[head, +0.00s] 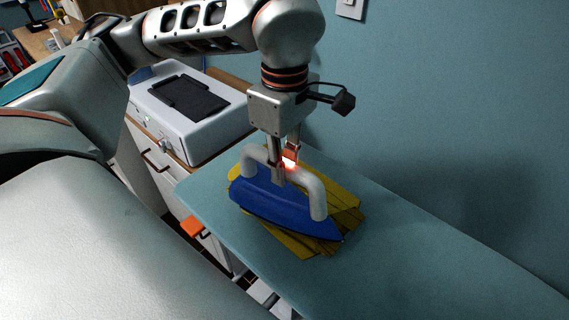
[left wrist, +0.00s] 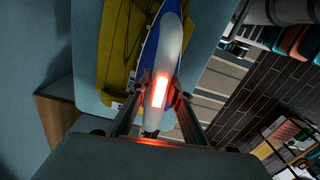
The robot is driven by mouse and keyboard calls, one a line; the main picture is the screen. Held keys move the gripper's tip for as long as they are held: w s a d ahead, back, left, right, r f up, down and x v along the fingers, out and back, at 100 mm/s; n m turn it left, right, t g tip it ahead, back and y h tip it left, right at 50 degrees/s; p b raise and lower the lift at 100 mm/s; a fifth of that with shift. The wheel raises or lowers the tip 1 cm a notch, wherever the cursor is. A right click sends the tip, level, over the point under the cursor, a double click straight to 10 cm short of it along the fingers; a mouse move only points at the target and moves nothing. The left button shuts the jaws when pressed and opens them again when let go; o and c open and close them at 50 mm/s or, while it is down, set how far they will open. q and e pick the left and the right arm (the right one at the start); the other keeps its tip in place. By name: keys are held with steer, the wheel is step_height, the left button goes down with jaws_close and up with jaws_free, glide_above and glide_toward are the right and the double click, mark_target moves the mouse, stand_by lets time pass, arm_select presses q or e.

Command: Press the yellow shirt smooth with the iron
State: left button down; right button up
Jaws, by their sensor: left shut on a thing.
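The blue iron (head: 285,208) with a pale grey handle sits over the yellow shirt (head: 344,204) on the teal ironing board (head: 420,275). The shirt lies folded, with edges and creases showing around the iron; the part under the iron is hidden. My left gripper (head: 283,172) points down and is shut on the iron's handle. In the left wrist view the fingers of the left gripper (left wrist: 155,98) flank the pale handle, with the blue iron body (left wrist: 150,38) beneath and the yellow shirt (left wrist: 117,50) beside it. My right gripper is not in view.
A white boxy appliance (head: 190,115) with a dark top stands on a cabinet behind the board. A teal wall (head: 430,100) runs along the board's far side. The board's right part is bare. An orange item (head: 192,226) shows beside the board's near edge.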

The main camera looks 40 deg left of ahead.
arm_select(q)
steer(key=shift+f+b, duration=0.4)
steer(key=shift+f, duration=0.05)
stand_by(0.7)
steer(key=shift+s+f, duration=0.1)
steer(key=shift+f, duration=0.1)
stand_by(2.9)
steer(key=shift+r, duration=0.1)
steer(key=shift+r+p, duration=0.6)
steer(key=shift+r, duration=0.2)
steer(key=shift+r+p, duration=1.6)
steer(key=shift+r, duration=0.75)
steer(key=shift+w+d, duration=0.15)
steer(key=shift+w, duration=0.15)
